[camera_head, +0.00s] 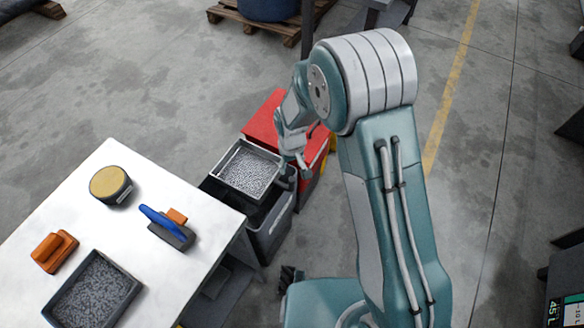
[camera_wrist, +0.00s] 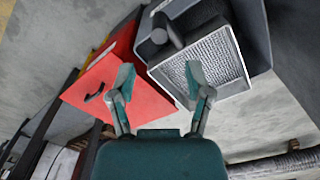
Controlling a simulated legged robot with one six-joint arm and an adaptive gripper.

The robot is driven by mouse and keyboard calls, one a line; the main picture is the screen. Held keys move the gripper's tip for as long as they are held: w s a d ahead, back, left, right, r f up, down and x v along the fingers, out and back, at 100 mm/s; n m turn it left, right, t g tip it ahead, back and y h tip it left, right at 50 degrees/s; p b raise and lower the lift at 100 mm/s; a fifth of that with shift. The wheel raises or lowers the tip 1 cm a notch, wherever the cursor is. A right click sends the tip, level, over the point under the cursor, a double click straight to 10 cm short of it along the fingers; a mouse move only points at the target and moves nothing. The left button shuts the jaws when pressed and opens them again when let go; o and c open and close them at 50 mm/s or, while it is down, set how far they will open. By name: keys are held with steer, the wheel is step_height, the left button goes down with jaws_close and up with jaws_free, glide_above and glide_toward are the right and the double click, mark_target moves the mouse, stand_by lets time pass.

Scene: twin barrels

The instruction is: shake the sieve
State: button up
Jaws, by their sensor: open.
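The sieve (camera_head: 234,189) is a square, pale-rimmed tray with a speckled grey inside, resting on top of a dark grey bin (camera_head: 268,232). Whether the speckle is mesh or grains, I cannot tell. The sieve also shows at the upper right in the wrist view (camera_wrist: 243,64), with a dark rounded handle (camera_wrist: 168,34) at its upper left. My gripper (camera_head: 302,172) is at the sieve's right side in the head view.
A red box (camera_head: 265,122) stands right behind the bin. A white table (camera_head: 160,215) at left holds a grey tray (camera_head: 72,312), a round tin (camera_head: 111,185), an orange-handled tool (camera_head: 54,250) and a blue-handled brush (camera_head: 168,226). A pallet (camera_head: 258,25) lies far back.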

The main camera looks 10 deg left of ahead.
mark_target(291, 184)
step_height(291, 184, down, 11)
steer(key=shift+r, duration=0.2)
stand_by(0.3)
jaws_close()
